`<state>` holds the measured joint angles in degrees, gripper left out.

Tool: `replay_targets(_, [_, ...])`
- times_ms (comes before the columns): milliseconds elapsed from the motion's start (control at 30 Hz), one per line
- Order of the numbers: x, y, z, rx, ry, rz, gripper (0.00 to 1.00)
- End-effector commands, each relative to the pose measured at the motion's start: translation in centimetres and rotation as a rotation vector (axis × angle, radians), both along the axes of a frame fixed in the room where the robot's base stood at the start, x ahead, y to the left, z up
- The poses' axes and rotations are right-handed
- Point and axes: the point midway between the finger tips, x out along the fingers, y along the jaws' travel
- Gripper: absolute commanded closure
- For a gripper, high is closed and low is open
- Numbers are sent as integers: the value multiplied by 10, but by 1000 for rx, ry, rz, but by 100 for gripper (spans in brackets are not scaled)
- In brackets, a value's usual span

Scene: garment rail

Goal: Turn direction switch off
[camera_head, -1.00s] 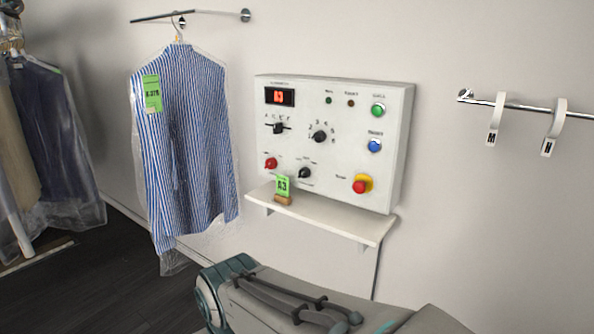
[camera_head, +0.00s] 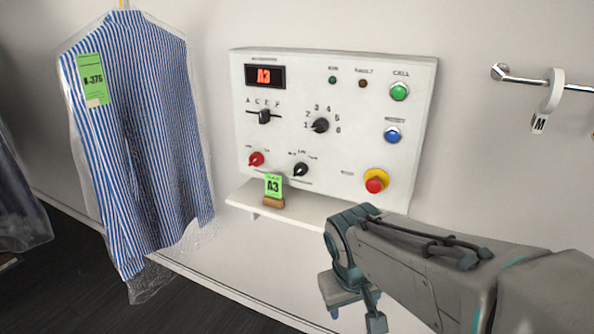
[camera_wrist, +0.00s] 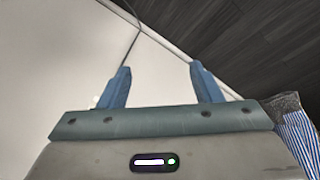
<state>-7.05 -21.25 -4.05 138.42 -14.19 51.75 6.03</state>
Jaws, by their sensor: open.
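A white control panel (camera_head: 350,75) hangs on the wall. Low on it sits a small black rotary knob (camera_head: 300,169) with three tiny labels around it, probably the direction switch; the lettering is too small to read surely. Its pointer looks tilted, but its exact setting is unclear. My gripper (camera_head: 355,315) is below the panel's shelf, to the right of and below the knob, touching nothing. In the wrist view my gripper (camera_wrist: 161,78) has its two blue fingers wide apart with nothing between them. The panel's knobs are not in the wrist view.
A shelf (camera_head: 308,212) juts out below, bearing a green A3 tag (camera_head: 273,187). A bagged striped shirt (camera_head: 145,130) hangs left.

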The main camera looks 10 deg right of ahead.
Motion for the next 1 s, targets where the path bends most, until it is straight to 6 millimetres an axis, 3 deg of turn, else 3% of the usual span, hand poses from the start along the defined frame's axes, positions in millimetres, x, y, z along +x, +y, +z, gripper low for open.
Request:
replay_targets(33, [17,-7,-9,-67,16,31,42])
replay_targets(200, [83,-34,-16,-355,20,136,42])
replay_targets(367, [156,-38,-13,-648,-34,255,42])
replay_targets(533, [237,-6,-2,-966,-154,409,42])
replay_targets(700, [297,50,13,-1221,-304,553,42])
replay_targets(833, [321,87,21,-1341,-391,630,42])
replay_targets(1000, [334,105,26,-1401,-439,669,42])
